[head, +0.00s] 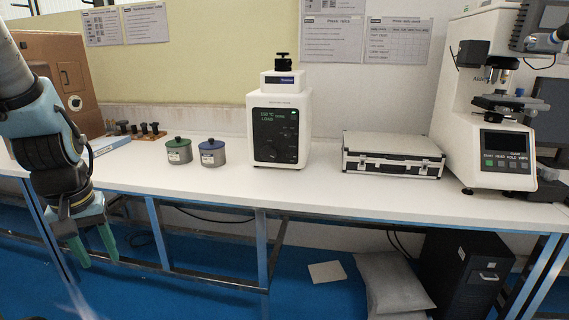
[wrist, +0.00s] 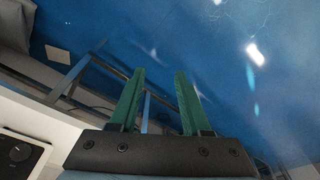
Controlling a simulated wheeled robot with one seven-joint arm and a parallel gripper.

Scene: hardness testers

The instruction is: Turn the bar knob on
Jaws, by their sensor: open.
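A white tester (head: 277,125) stands on the bench at the middle of the head view. Its black front panel (head: 275,150) has a lit green display and small dark controls. I cannot clearly make out a bar knob among them. In the wrist view, a round dark knob (wrist: 18,152) shows on a black panel at the lower left; its setting is unclear. My gripper (head: 99,262) is at the left, low in front of the bench edge, well apart from the tester. Its green fingers are open and empty, also in the wrist view (wrist: 160,75).
A green-lidded tin (head: 179,153) and a blue-lidded tin (head: 212,155) stand left of the tester. A silver case (head: 392,157) lies to its right, then a larger tester (head: 487,130). The white bench top (head: 300,188) is clear along its front.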

